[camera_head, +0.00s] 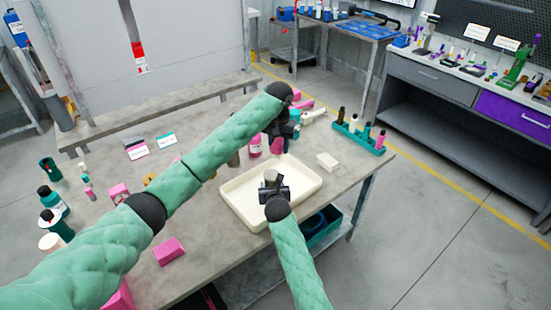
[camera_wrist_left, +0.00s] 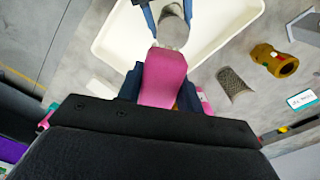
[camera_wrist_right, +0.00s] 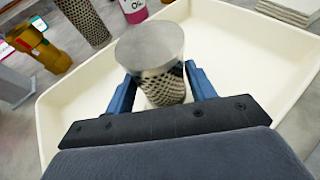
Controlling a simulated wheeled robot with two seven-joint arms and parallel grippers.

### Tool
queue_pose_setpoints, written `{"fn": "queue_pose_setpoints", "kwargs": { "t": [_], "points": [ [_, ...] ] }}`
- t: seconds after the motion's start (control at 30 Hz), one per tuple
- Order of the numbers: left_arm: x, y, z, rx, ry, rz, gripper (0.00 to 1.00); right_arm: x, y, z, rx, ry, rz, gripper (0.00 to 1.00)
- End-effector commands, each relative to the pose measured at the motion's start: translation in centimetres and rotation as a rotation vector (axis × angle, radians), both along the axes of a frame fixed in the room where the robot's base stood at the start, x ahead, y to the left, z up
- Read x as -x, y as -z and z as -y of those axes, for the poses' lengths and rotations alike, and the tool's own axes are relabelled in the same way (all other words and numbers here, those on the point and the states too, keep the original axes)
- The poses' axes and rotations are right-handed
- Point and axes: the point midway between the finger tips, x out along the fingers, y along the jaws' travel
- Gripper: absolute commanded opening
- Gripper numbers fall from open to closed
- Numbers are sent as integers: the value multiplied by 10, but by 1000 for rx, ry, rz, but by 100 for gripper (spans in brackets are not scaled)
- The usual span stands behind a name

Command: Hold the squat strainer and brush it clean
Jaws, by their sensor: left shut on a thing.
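The squat strainer (camera_wrist_right: 150,60), a short metal cylinder with a flat top and perforated wall, is between the blue fingers of my right gripper (camera_wrist_right: 163,80). The fingers press its sides, over the cream tray (camera_head: 240,208). The strainer also shows at the top of the left wrist view (camera_wrist_left: 173,22). My left gripper (camera_wrist_left: 160,92) is shut on a pink handle (camera_wrist_left: 163,75), seemingly the brush, pointing toward the strainer. Its far end looks pale; contact with the strainer cannot be told. In the head view my left gripper (camera_head: 284,127) is beyond the tray.
A taller mesh strainer (camera_wrist_left: 235,84) and a yellow-brown fitting (camera_wrist_left: 272,60) are on the table beside the tray. A pink bottle (camera_head: 255,147) stands behind the tray.

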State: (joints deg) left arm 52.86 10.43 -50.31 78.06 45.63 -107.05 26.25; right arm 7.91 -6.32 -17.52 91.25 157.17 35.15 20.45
Motion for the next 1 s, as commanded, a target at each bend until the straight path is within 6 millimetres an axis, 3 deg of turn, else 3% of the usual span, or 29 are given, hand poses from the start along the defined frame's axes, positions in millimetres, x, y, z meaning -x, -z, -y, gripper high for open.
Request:
{"fn": "queue_pose_setpoints", "kwargs": {
  "t": [0.03, 0.13, 0.53, 1.0],
  "points": [
    [0, 0, 0, 0, 0, 0, 18, 0, 0, 0, 0, 0, 0, 63],
    [0, 0, 0, 0, 0, 0, 18, 0, 0, 0, 0, 0, 0, 80],
    [0, 0, 0, 0, 0, 0, 18, 6, -2, 1, 0, 0, 0, 80],
    [0, 0, 0, 0, 0, 0, 18, 81, -33, 9, 1, 0, 0, 80]
  ]
}}
